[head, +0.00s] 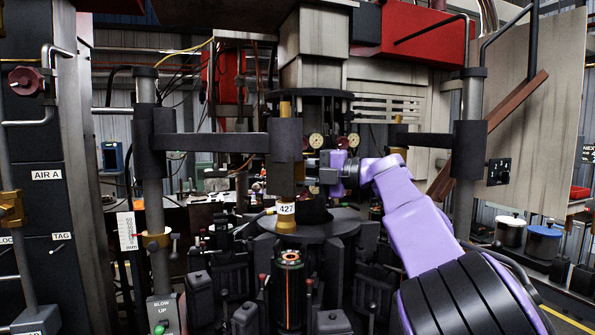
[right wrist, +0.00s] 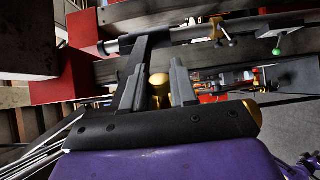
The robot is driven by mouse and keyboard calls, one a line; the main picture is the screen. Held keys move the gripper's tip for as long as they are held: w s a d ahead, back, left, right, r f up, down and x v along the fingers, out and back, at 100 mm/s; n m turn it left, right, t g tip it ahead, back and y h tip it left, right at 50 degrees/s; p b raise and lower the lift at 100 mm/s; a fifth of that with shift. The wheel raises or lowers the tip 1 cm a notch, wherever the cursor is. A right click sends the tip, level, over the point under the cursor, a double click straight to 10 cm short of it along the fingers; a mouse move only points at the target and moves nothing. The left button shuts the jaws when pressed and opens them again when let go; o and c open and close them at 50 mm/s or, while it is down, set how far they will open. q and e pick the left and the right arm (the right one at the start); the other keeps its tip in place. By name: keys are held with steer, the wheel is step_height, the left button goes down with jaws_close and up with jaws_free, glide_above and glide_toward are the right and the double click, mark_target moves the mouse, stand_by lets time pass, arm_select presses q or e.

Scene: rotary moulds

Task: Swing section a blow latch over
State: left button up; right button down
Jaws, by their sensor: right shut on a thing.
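A dark arm (head: 225,143) runs from the left post to a dark block (head: 285,140) at the centre, with brass above it. A brass cylinder labelled 427 (head: 286,211) hangs below the block. I cannot tell which part is the latch. My right gripper (head: 316,172) reaches in from the right, close beside the block's lower right side; its fingertips are hard to make out there. In the right wrist view, the two fingers (right wrist: 157,83) stand on either side of a brass-coloured round knob (right wrist: 158,87), shut on it. What the knob is fixed to is hidden. My left gripper is not in view.
The left post (head: 151,180) and right post (head: 470,165) flank the centre. A round dark table (head: 310,222) with several black moulds lies below. A panel marked AIR A (head: 45,175) stands at left. A red housing (head: 420,35) is at upper right.

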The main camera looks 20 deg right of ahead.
steer(key=shift+f, duration=0.1)
stand_by(0.4)
steer(key=c, duration=1)
jaws_free()
steer(key=shift+o, duration=0.2)
steer(key=shift+s+d, duration=0.1)
steer(key=b+v, duration=0.5)
steer(key=v, duration=0.5)
steer(key=shift+s+d, duration=0.1)
steer(key=shift+d, duration=0.05)
